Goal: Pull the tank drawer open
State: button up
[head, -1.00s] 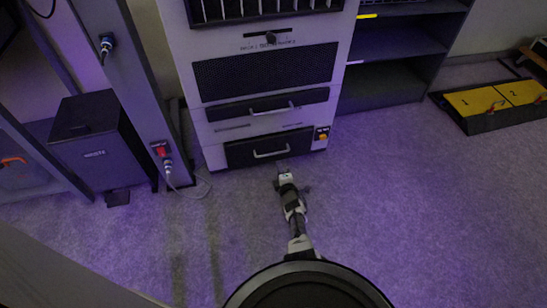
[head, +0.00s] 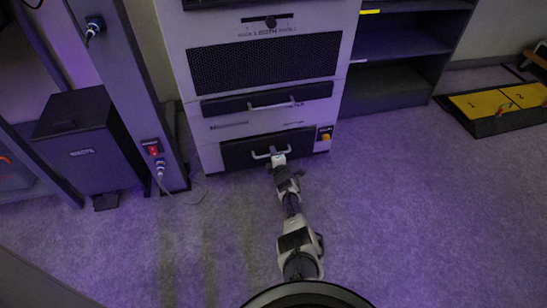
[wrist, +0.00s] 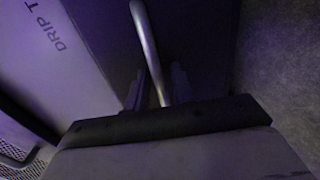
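The lowest drawer (head: 238,154) of the white cabinet is dark and looks closed. Its pale bar handle (head: 261,154) runs across the front. I take this for the tank drawer, but its label cannot be read clearly. My gripper (head: 277,157) is at the right part of this handle in the head view. In the wrist view, the handle bar (wrist: 147,45) passes between the two dark fingers of my gripper (wrist: 158,86). The fingers look apart, with a gap beside the bar. The fingertips' contact with the bar is hard to see.
A second handled drawer (head: 228,105) sits above, below a mesh panel (head: 265,66). A post (head: 130,90) with a red switch (head: 153,151) and a hanging cable stands left. Dark shelves (head: 390,90) and a yellow-lidded case (head: 480,103) are right. The floor in front is clear.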

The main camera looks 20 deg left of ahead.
jog(key=shift+c, duration=0.5)
grip_shut()
jog(key=shift+s+d, duration=0.1)
